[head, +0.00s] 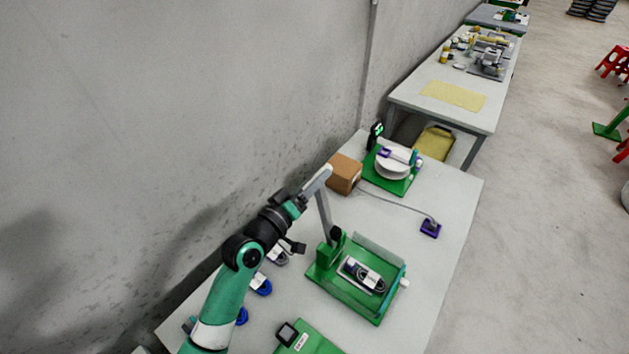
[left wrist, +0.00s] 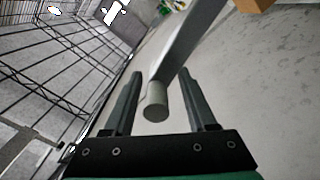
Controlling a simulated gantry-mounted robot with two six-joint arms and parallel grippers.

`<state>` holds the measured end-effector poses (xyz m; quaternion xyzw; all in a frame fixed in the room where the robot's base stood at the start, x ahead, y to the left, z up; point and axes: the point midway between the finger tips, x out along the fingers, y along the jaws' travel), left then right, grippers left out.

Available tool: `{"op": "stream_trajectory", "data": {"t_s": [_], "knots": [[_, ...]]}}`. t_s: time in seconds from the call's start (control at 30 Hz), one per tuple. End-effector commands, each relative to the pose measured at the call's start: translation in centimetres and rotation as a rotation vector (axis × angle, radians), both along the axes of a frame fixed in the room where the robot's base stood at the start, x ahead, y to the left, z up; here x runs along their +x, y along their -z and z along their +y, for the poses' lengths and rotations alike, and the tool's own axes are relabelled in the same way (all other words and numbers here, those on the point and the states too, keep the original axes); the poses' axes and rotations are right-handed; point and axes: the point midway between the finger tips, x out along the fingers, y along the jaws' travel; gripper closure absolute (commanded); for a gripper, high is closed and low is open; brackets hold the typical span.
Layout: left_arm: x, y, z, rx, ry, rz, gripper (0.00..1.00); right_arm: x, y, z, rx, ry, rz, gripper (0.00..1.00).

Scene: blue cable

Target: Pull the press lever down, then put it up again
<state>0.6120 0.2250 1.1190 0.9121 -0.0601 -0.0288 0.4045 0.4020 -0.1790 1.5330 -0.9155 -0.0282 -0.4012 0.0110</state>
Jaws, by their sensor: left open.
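The green press (head: 355,280) stands on the table. Its grey lever (head: 324,215) rises almost upright from the back left corner, with a pale handle (head: 318,180) at its top. A coiled dark cable with a white label (head: 362,275) lies on the press bed. My left gripper (head: 301,197) is at the handle, high above the table. In the left wrist view the open fingers (left wrist: 160,76) stand on either side of the handle's round end (left wrist: 156,104), with gaps showing. The lever bar (left wrist: 192,38) runs away to the upper right. My right gripper is not in view.
A brown box (head: 344,174) and a green stand with a white spool (head: 393,163) are at the back of the table. A purple block (head: 430,228) lies at the right. Blue cable coils (head: 261,285) lie left of the press, near the wall.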

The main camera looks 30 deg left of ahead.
Motion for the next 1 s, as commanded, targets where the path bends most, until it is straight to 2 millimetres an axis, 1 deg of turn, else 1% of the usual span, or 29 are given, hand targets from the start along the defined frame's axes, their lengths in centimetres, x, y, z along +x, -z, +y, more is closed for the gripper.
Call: {"op": "stream_trajectory", "data": {"t_s": [0.07,0.17,0.27,0.4,0.5,0.6,0.73,1.0], "knots": [[-0.2,-0.1,0.1,0.001,-0.001,-0.001,0.43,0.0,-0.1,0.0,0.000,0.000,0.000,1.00],[-1.1,-0.1,0.2,0.001,-0.001,-0.001,0.43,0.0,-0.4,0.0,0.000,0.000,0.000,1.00],[-3.0,-0.3,0.5,0.000,-0.003,-0.001,0.43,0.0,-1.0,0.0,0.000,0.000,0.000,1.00],[-6.5,-0.1,1.0,0.000,-0.003,0.002,0.43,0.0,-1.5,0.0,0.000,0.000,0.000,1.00],[-8.7,-0.1,1.2,0.000,-0.001,0.001,0.43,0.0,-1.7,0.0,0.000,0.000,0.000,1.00],[-10.3,0.0,1.5,-0.001,-0.001,0.002,0.43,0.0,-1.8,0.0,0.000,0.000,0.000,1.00],[-11.4,0.0,1.5,0.000,0.001,0.002,0.43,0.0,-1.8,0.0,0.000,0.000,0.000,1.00],[-11.5,0.0,1.5,0.000,0.001,0.001,0.43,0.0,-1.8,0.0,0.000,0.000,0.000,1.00]]}}
